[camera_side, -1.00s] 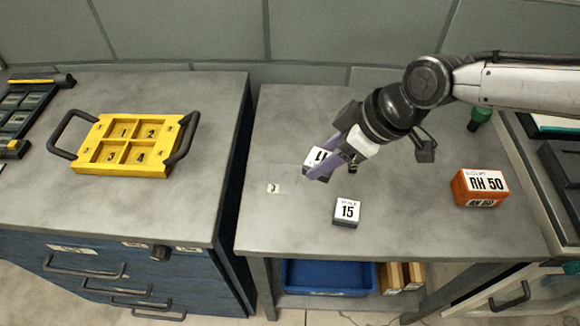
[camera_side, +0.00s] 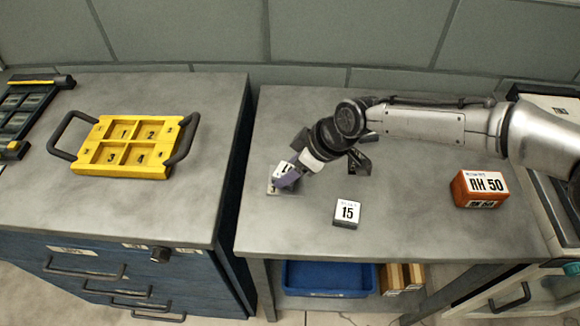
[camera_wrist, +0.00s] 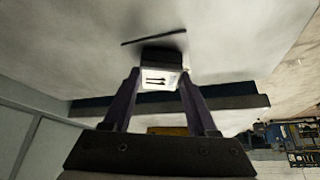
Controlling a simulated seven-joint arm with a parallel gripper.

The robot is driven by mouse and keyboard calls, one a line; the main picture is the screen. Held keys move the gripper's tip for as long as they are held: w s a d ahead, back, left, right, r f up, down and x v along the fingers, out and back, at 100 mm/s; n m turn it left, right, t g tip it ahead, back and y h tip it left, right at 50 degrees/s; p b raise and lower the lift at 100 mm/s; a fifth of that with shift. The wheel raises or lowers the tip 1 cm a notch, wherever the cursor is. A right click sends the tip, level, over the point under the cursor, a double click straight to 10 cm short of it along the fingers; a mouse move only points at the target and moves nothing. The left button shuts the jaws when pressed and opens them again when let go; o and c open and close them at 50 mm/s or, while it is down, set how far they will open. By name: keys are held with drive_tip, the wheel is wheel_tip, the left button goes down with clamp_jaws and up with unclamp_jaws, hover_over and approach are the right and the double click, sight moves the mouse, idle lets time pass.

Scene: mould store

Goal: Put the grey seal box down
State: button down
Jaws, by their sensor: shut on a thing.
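The grey seal box (camera_side: 282,169), with a white label reading 11, is between the purple fingers of my gripper (camera_side: 288,179). In the wrist view the box (camera_wrist: 162,79) sits between both fingertips of my gripper (camera_wrist: 161,84), its label facing the camera. The box is tilted, low over the left part of the grey table (camera_side: 400,225), at a small marker (camera_side: 272,188) that it partly covers. I cannot tell whether it touches the table. A similar grey box labelled 15 (camera_side: 347,213) stands on the table to the right, apart from my gripper.
An orange box labelled RH 50 (camera_side: 480,188) stands at the table's right. A yellow tray with numbered compartments (camera_side: 127,145) sits on the left cabinet (camera_side: 190,200), across a gap. A blue bin (camera_side: 328,279) is below the table.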

drive_tip(key=shift+f, duration=0.1)
drive_tip(key=shift+c, duration=0.9)
unclamp_jaws()
drive_tip(key=v, duration=1.2)
drive_tip(key=shift+r, duration=0.25)
